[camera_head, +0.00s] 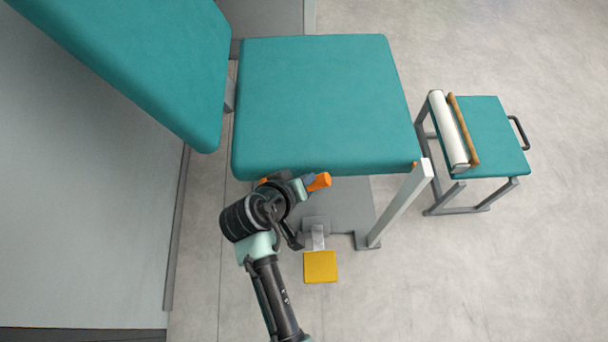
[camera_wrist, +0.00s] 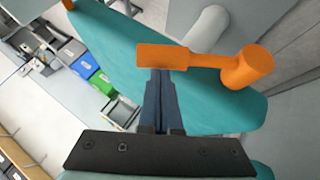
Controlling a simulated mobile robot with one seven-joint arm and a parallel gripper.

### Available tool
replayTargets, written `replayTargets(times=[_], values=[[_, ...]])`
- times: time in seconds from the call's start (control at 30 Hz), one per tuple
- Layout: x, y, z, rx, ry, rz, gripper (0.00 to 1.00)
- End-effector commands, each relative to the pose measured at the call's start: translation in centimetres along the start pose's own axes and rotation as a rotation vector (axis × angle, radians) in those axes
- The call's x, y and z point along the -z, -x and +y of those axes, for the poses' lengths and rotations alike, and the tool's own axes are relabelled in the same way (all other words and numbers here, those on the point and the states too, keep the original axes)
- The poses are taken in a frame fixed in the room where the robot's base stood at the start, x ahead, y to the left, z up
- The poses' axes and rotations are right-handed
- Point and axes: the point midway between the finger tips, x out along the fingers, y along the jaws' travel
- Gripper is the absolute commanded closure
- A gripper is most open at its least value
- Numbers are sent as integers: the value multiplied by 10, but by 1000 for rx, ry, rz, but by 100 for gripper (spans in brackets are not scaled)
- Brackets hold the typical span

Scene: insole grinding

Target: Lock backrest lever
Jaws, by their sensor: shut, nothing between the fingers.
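An orange lever (camera_wrist: 205,58) with a flat end and a thick knob spans the upper part of the wrist view. My gripper (camera_wrist: 160,78) is shut and empty, its fingertips right at the flat end of the lever; whether they touch cannot be told. In the head view the orange lever (camera_head: 318,181) shows beside my gripper (camera_head: 303,188), at the front edge of the teal seat (camera_head: 320,100). My wrist hides part of it there. The teal backrest (camera_head: 140,65) is tilted up at the left.
A small teal stool (camera_head: 495,135) with a white roll (camera_head: 447,128) stands at the right. A grey seat leg (camera_head: 400,203) stands right of my gripper. Green (camera_wrist: 101,82) and blue (camera_wrist: 85,66) bins show in the wrist view.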

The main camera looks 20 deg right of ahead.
Motion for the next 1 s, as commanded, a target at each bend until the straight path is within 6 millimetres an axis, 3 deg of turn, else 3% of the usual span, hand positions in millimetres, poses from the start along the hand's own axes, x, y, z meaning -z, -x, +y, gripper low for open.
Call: replayTargets(times=[0.5,1.0], values=[[-27,-36,11,266,-200,-4,100],[-44,-60,6,260,-190,0,100]])
